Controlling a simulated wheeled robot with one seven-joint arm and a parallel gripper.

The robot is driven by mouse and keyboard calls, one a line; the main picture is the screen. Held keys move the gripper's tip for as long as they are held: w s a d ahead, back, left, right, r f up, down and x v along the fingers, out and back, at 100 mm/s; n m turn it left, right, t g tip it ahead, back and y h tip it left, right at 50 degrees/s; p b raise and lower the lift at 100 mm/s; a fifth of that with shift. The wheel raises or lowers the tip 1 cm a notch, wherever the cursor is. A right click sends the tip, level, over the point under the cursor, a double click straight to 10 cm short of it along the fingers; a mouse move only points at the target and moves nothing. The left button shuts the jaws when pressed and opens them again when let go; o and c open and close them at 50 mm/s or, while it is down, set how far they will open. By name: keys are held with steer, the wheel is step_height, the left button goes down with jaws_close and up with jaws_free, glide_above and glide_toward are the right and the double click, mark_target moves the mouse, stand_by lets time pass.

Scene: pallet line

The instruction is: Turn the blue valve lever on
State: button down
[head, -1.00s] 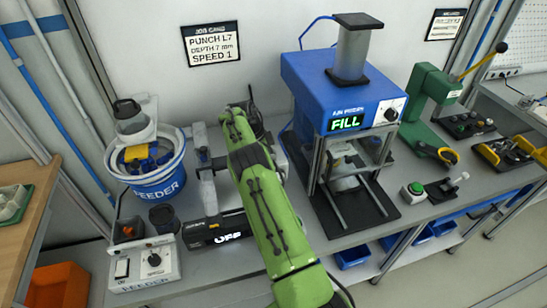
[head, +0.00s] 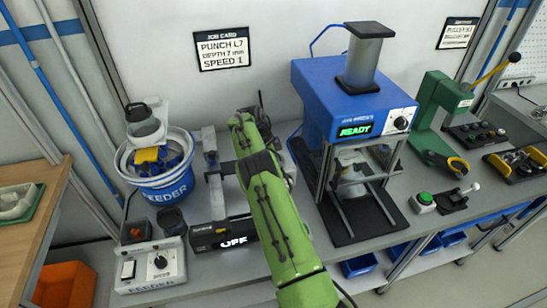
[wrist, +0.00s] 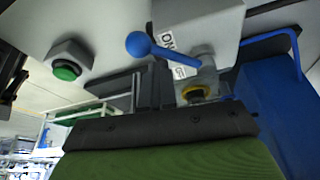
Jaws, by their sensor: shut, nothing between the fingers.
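The blue valve lever (wrist: 139,44) shows in the wrist view as a blue ball on a short arm that runs right to a metal valve body (wrist: 203,70). A white label reading "ON" lies behind the lever arm. My gripper (wrist: 155,82) is shut and empty, with its dark fingers just below the lever arm in the picture. I cannot tell whether they touch it. In the head view my green arm reaches toward the back of the bench, and I cannot make out the lever there.
A green push button (wrist: 66,71) is left of my fingers in the wrist view. In the head view a blue press (head: 345,95) reading "READY" stands right of my arm. A feeder bowl (head: 160,175) and a unit reading "OFF" (head: 222,236) are to the left.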

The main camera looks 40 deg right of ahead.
steer(key=p+v, duration=0.9)
steer(key=v, duration=0.6)
steer(key=shift+a+r, duration=0.15)
steer(key=shift+r, duration=0.2)
steer(key=shift+w+f, duration=0.1)
